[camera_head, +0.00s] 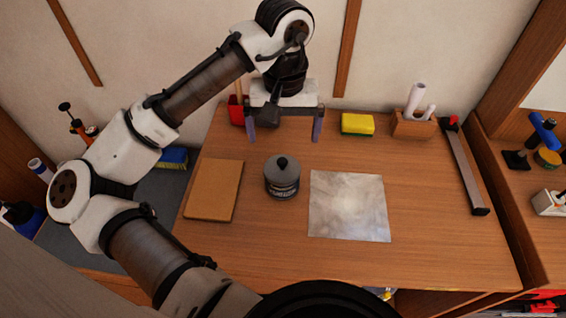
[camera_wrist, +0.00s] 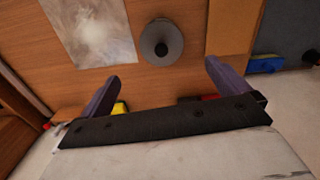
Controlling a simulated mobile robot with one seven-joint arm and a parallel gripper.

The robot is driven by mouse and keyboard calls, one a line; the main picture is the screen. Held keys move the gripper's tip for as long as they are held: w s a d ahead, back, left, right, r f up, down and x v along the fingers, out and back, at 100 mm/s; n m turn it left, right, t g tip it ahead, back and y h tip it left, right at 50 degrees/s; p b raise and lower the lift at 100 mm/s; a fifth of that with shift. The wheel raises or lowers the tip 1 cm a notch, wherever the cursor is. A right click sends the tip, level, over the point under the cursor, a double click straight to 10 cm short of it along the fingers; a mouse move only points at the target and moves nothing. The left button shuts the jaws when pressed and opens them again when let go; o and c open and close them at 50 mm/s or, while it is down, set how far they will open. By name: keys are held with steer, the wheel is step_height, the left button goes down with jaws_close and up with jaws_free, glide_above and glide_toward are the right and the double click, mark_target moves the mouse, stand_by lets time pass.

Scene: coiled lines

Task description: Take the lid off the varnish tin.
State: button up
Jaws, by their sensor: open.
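The varnish tin (camera_head: 281,188) is a small grey cylinder standing upright on the wooden table. Its grey lid (camera_head: 281,167) with a round dark knob is on top. In the wrist view the lid (camera_wrist: 162,42) shows from above as a grey disc with the dark knob at its centre. My gripper (camera_head: 284,136) is open and empty, with its two fingers wide apart. It hangs above the table on the wall side of the tin, apart from it. In the wrist view my gripper (camera_wrist: 161,72) has its fingers below and to either side of the lid.
A brown board (camera_head: 213,190) lies left of the tin and a pale metallic sheet (camera_head: 349,206) right of it. A red container (camera_head: 236,111), a yellow sponge (camera_head: 357,124) and a wooden holder (camera_head: 413,126) stand at the back. A long dark bar (camera_head: 465,170) lies at right.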

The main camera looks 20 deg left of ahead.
mark_target(282, 161)
step_height(282, 161, down, 4)
steer(key=shift+r, duration=0.2)
steer(key=f+p, duration=0.1)
steer(key=f, duration=0.1)
steer(key=f+p, duration=0.1)
steer(key=f, duration=0.1)
steer(key=shift+s+a+f, duration=0.1)
steer(key=shift+s+f, duration=0.1)
steer(key=shift+f, duration=0.55)
steer(key=c, duration=1)
